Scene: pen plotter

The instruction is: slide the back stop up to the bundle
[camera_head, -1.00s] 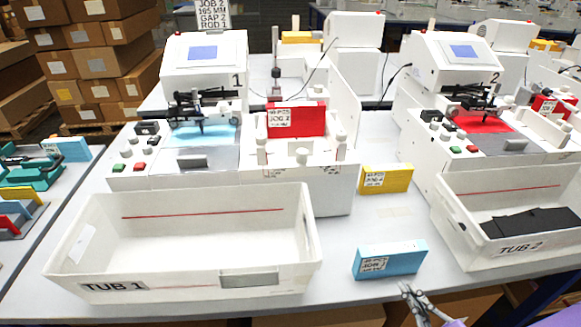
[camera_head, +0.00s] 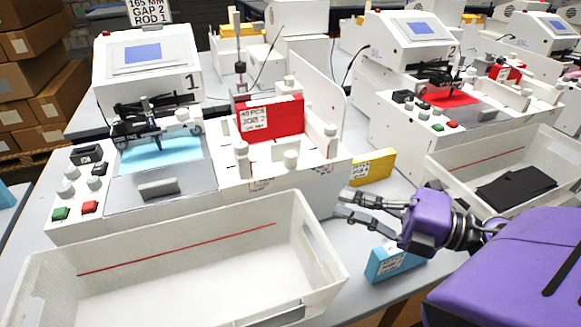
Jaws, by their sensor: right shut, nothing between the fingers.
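A red bundle (camera_head: 276,119) with a white label stands in the white feeder bay of machine 1. I cannot tell for sure which white part is the back stop. My right gripper (camera_head: 342,203) comes in from the right, in front of the feeder's right corner and apart from the bundle. My left gripper is out of view.
Tub 1 (camera_head: 315,250) stands in front of machine 1. A yellow bundle (camera_head: 372,167) and a blue bundle (camera_head: 393,264) are near my right gripper. A tall white side wall (camera_head: 318,92) rises along the feeder's right. Machine 2 (camera_head: 410,50) and its tub are at right.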

